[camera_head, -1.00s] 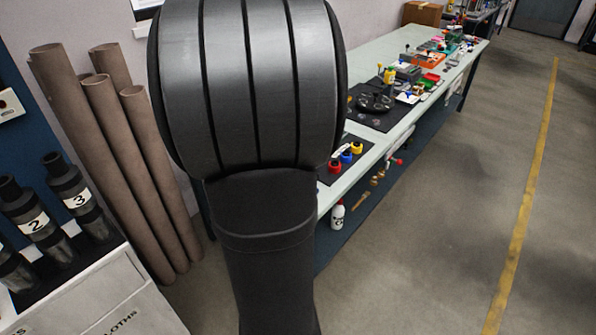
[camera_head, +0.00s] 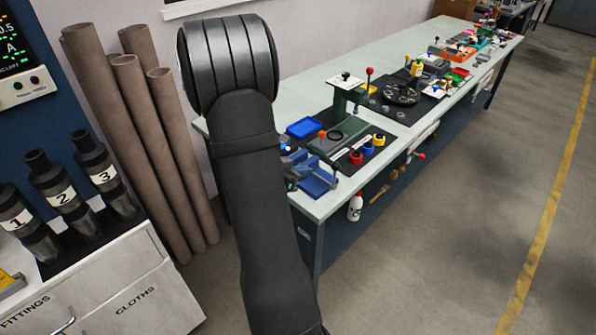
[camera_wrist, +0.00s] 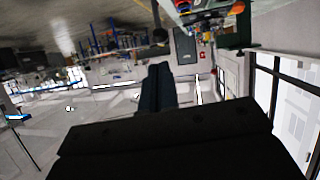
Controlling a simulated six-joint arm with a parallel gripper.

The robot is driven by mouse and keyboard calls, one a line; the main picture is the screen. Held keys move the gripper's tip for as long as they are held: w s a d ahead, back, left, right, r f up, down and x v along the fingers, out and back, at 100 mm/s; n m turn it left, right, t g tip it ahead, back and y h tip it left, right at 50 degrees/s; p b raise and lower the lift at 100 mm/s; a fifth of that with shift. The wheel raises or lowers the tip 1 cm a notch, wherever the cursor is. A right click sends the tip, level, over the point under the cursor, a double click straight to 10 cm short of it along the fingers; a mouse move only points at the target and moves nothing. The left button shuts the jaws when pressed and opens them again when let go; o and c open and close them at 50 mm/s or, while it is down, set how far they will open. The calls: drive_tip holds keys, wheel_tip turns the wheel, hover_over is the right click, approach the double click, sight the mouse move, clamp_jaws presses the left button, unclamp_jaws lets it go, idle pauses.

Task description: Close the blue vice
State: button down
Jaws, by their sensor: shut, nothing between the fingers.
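The blue vice (camera_head: 317,182) is at the near left corner of the long bench in the head view. My arm hides part of it, so I cannot tell how far apart its jaws are. My gripper is out of sight in the head view. In the wrist view, my gripper (camera_wrist: 159,68) shows as two dark fingers side by side, shut and empty. It points into open room, apart from anything. I cannot pick out the vice in the wrist view.
The long pale bench (camera_head: 345,83) carries a blue tray (camera_head: 304,128), a green press (camera_head: 347,97) and a dark mat of parts. Tall brown tubes (camera_head: 150,150) lean on the wall at left. Numbered dark cylinders stand on a white cabinet (camera_head: 150,290). Floor (camera_head: 440,240) on the right is clear.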

sight(333, 164)
drive_tip(key=x, duration=0.9)
drive_tip(key=shift+w+d+f, duration=0.1)
drive_tip(key=shift+w+d, duration=0.05)
drive_tip(key=shift+d, duration=0.05)
drive_tip(key=shift+w+d, duration=0.1)
drive_tip(key=shift+w+d+r+g+y, duration=0.4)
drive_tip(key=shift+w+d+g+y, duration=0.25)
drive_tip(key=shift+d+g+y, duration=0.05)
drive_tip(key=shift+w+d+g+y, duration=0.3)
drive_tip(key=shift+w+d+y, duration=0.1)
drive_tip(key=shift+w+y, duration=0.1)
drive_tip(key=shift+w+d+f, duration=0.3)
drive_tip(key=shift+w+d, duration=0.65)
drive_tip(key=shift+w+d+f, duration=0.25)
drive_tip(key=shift+w+d, duration=0.7)
drive_tip(key=shift+d, duration=0.05)
